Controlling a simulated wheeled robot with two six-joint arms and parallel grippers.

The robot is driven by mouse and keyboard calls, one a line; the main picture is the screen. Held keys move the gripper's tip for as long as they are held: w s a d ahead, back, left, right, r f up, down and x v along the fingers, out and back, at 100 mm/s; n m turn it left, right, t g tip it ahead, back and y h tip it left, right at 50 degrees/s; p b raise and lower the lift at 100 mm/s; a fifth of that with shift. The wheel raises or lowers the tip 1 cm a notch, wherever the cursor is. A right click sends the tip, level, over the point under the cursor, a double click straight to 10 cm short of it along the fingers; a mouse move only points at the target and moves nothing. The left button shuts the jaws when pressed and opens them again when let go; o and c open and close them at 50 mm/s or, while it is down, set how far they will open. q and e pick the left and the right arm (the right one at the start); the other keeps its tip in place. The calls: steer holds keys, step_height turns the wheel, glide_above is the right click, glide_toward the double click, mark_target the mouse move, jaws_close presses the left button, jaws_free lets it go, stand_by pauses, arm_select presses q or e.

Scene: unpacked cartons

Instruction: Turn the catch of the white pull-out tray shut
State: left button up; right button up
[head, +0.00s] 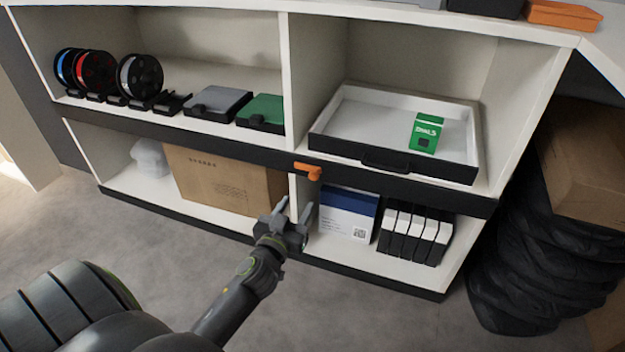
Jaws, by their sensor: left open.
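The white pull-out tray (365,107) sits in the upper right compartment of the shelf, with a dark front and a dark handle (386,158). A green box (426,133) stands inside it. The orange catch (307,171) is on the dark shelf edge just left of the tray, lying roughly sideways. My left gripper (291,210) is open and empty, below and slightly left of the catch in the picture, with its fingers pointing up towards the shelf. It appears apart from the catch. My right gripper is not in view.
The lower shelf holds a brown carton (225,182), a blue and white box (347,213) and several black and white binders (414,232). Spools (96,72) stand at upper left. Cartons and black bags (530,255) crowd the right. The grey floor in front is clear.

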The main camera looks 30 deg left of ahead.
mark_target(313, 177)
arm_select(q)
steer(key=b+x, duration=0.1)
steer(key=x, duration=1)
steer(key=shift+w, duration=0.15)
steer(key=c, duration=1)
